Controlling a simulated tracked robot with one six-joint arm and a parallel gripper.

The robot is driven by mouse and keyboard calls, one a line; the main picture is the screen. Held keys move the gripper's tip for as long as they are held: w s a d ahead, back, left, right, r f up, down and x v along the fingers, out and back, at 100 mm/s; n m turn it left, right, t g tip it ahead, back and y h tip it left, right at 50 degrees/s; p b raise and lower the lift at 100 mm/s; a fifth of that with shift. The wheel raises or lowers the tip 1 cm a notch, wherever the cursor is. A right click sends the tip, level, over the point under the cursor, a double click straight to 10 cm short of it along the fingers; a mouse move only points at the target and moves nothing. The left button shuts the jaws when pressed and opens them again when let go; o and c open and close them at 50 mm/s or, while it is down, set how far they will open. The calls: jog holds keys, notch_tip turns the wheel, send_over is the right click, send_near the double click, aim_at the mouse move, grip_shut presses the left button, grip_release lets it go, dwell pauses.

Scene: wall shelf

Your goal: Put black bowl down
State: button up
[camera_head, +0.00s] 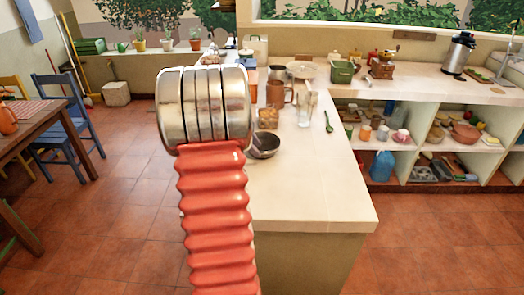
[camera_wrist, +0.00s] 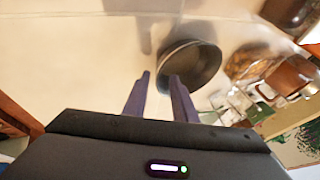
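The black bowl (camera_wrist: 203,60) is dark and round, with a lighter rim, and appears to rest upright on the pale counter. It also shows in the head view (camera_head: 265,147), partly behind my arm. My gripper (camera_wrist: 160,86) is open in the wrist view, with a clear gap between its dark fingers. The right finger overlaps the bowl's near left edge and the left finger is outside the bowl. I cannot tell whether either finger touches it. In the head view my gripper is hidden behind my arm.
Behind the bowl on the counter (camera_head: 312,198) stand a jar (camera_head: 268,118), a drinking glass (camera_head: 304,110) and a brown pitcher (camera_head: 277,95). The counter's front part is clear. Open shelves (camera_head: 400,165) stand at the right.

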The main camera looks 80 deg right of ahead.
jog(key=x, duration=0.4)
jog(key=shift+s+f, duration=0.1)
jog(key=shift+f, duration=0.15)
grip_shut()
dwell(0.4)
